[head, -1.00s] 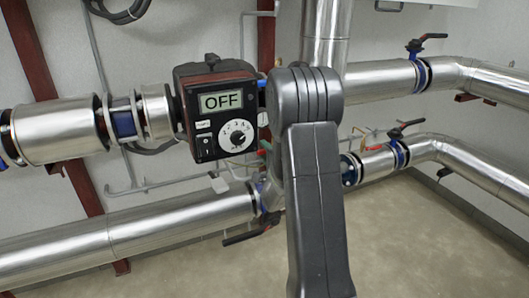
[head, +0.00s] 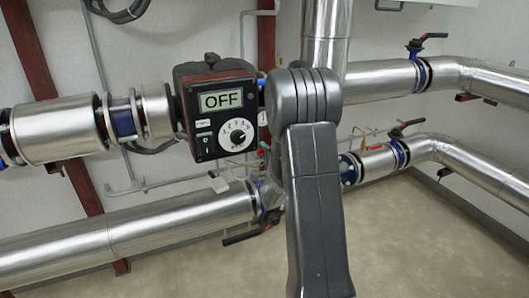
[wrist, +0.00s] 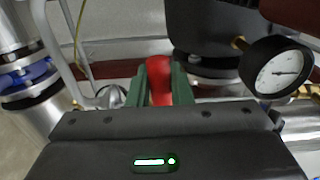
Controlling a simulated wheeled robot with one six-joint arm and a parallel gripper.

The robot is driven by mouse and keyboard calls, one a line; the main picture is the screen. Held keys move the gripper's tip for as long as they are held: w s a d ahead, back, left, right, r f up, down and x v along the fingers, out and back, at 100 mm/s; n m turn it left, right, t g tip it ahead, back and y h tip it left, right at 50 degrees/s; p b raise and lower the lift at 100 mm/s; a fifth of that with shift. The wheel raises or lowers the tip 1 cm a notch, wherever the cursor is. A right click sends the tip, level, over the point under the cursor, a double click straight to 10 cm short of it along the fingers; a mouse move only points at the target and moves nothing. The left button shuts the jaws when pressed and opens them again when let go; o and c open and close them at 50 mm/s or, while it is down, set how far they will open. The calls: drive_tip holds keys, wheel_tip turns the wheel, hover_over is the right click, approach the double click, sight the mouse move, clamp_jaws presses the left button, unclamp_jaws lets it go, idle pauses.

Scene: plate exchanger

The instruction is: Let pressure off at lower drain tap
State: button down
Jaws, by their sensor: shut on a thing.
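In the wrist view my gripper (wrist: 160,90) has its two green fingers closed on a red tap handle (wrist: 160,82), one finger on each side. The handle points toward the camera; the tap body behind it is mostly hidden. In the head view my dark grey arm hides most of the gripper and the place it works at. A pressure gauge (wrist: 277,68) with a white dial is right of the gripper in the wrist view, on a brass fitting.
A pump controller (head: 218,112) reading OFF is left of my arm. A large lower pipe (head: 150,222) runs below it. Blue-collared valves with black levers (head: 405,127) are on pipes at right. A dark pump body (wrist: 215,35) is close above the gripper. The floor at lower right is clear.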

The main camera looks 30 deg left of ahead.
drive_tip(key=shift+w+d+f+n+b, duration=0.3)
drive_tip(key=shift+f+n+b, duration=0.5)
drive_tip(key=shift+n+b, duration=1.05)
drive_tip(key=shift+w+d+f+n+b, duration=0.3)
drive_tip(key=shift+f+n+b, duration=0.55)
drive_tip(key=shift+n+b, duration=1)
drive_tip(key=shift+w+d+f+n+b, duration=0.25)
drive_tip(key=shift+f+n+b, duration=0.55)
drive_tip(key=shift+n+b, duration=1.05)
drive_tip(key=shift+m+b, duration=0.4)
drive_tip(key=shift+m, duration=0.05)
drive_tip(key=c, duration=1.3)
unclamp_jaws()
drive_tip(key=shift+r, duration=0.15)
